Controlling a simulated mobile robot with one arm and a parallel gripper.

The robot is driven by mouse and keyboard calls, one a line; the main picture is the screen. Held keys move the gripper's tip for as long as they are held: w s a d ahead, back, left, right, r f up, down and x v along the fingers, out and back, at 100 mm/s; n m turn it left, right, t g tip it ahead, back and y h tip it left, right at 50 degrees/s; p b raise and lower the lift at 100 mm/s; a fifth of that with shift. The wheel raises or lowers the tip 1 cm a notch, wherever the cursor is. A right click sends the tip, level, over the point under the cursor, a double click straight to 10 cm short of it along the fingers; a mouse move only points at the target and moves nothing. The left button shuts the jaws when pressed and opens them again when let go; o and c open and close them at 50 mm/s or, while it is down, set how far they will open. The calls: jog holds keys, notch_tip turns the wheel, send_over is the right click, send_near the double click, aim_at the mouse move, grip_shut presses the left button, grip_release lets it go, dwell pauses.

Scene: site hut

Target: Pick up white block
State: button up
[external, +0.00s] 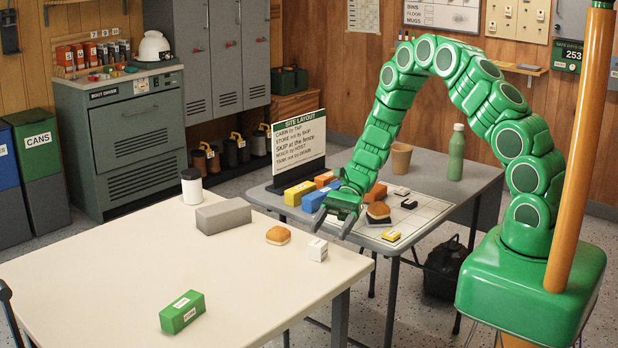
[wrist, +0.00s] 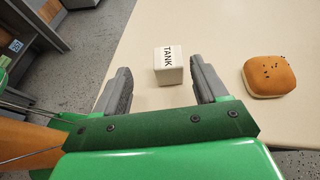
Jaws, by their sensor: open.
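The white block (external: 318,250) is a small cube near the right edge of the cream table. In the wrist view the white block (wrist: 168,64) shows the word TANK on its top and lies beyond the fingertips, between their lines. My gripper (external: 348,222) is open and empty, above and beyond the block near the table edge. In the wrist view my gripper (wrist: 163,80) has its two grey fingers spread apart, with nothing between them. A bun (wrist: 269,76) sits to the right of the block there; the bun (external: 278,235) is left of it in the external view.
The cream table (external: 110,265) also holds a grey block (external: 223,216), a white jar with dark lid (external: 191,187) and a green block (external: 182,312). The grey table (external: 475,185) behind carries several coloured blocks, a sign (external: 298,140), a cup (external: 401,158) and a green bottle (external: 456,153).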

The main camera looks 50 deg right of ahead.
aim_at(314, 252)
jog(key=shift+w+f+m, duration=0.25)
jog(key=shift+f+m, duration=0.15)
jog(key=shift+f, duration=0.4)
jog(key=shift+w+r+x, duration=0.1)
jog(key=shift+w+x, duration=0.05)
jog(key=shift+x, duration=1.7)
jog(key=shift+w+r+x, duration=0.1)
jog(key=shift+x, duration=1.8)
jog(key=shift+a, duration=0.15)
jog(key=c, duration=1.1)
jog(key=shift+r, duration=0.1)
